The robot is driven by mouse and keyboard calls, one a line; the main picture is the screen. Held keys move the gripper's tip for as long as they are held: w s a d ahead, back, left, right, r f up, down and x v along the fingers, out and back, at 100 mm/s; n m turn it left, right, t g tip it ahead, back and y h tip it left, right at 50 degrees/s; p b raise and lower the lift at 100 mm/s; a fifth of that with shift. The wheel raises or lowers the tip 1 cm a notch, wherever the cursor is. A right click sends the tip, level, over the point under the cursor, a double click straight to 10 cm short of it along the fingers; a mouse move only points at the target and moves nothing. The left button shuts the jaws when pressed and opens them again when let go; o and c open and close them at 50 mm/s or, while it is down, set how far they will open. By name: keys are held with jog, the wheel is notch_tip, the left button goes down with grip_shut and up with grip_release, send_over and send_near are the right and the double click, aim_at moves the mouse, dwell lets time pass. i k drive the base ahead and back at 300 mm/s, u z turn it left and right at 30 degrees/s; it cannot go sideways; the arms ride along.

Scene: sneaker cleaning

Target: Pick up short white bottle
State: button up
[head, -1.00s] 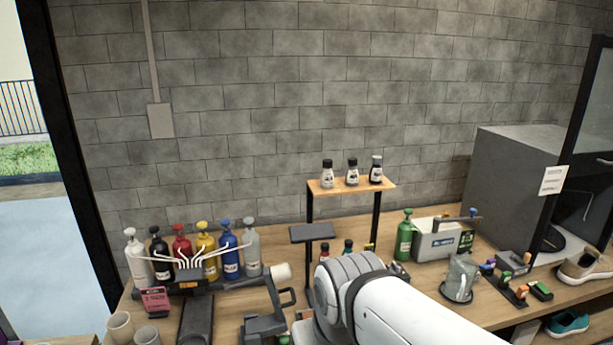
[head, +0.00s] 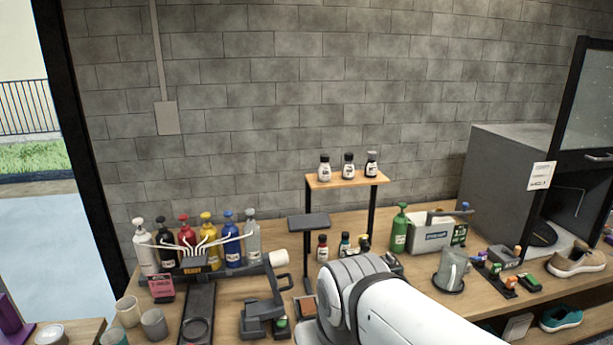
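Three short bottles stand upright in a row on a small raised wooden shelf (head: 347,181) against the wall. The left one (head: 324,169) has a pale body and dark cap, the middle one (head: 348,167) looks similar, and the right one (head: 371,165) looks darker. A taller white bottle (head: 145,248) stands at the left end of a row of colored bottles on the bench. I cannot tell for certain which one the task names. My white arm shows at the bottom center, below the shelf. My gripper is not visible, and no bottle is seen held.
Below the shelf are a dark platform (head: 308,222) and several small bottles. A green bottle (head: 399,230), a grey box (head: 434,236) and a mug (head: 451,269) stand to the right. Cups (head: 154,323) and a black stand (head: 262,312) are at front left. Free air surrounds the shelf bottles.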

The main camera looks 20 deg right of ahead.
aim_at(324, 170)
jog(key=k, duration=1.1)
jog(key=z, duration=0.5)
jog(key=i, duration=2.3)
jog(key=u, duration=0.85)
